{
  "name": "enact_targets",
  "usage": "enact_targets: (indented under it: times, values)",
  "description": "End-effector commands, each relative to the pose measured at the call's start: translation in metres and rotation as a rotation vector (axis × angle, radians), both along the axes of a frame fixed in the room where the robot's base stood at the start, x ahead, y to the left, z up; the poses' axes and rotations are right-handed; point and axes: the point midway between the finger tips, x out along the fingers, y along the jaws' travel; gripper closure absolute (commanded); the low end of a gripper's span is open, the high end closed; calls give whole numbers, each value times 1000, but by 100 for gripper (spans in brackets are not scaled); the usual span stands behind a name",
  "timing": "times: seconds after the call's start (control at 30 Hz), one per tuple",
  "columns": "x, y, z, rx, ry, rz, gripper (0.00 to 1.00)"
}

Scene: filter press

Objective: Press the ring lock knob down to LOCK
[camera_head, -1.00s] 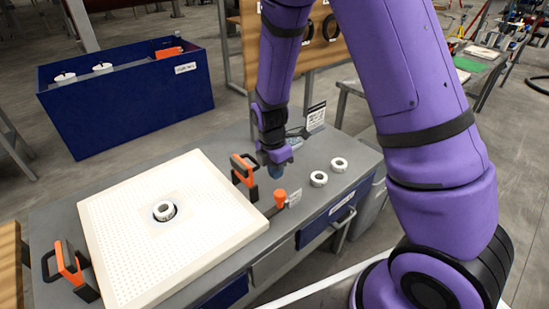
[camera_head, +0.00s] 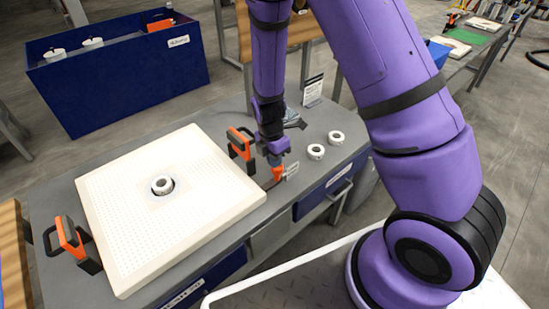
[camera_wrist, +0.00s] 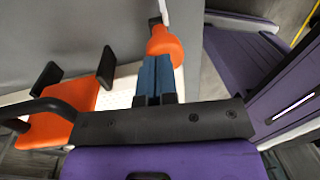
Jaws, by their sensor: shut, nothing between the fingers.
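The ring lock knob (camera_head: 278,173) is orange and sits on the bench beside the right corner of the white perforated plate (camera_head: 230,207). In the wrist view the blue fingertips (camera_wrist: 160,62) reach the near edge of the orange knob (camera_wrist: 164,42). They look touching or nearly so; the exact contact is hard to tell. The knob's black stem (camera_wrist: 155,21) shows beyond it.
An orange-and-black clamp handle (camera_head: 240,147) stands close left of my gripper, another (camera_head: 72,243) at the plate's left. White rings (camera_head: 316,152) lie to the right. A blue bin (camera_head: 120,90) stands behind.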

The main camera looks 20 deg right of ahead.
Motion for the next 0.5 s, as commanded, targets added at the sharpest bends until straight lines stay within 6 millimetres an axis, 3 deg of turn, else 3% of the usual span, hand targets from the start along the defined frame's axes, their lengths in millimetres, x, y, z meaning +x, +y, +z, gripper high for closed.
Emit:
enact_targets:
  times: [0.2, 0.5]
  values:
    - [0, 0, -21, 1, 1, 0, 100]
    - [-1, 0, -24, 0, 4, 1, 100]
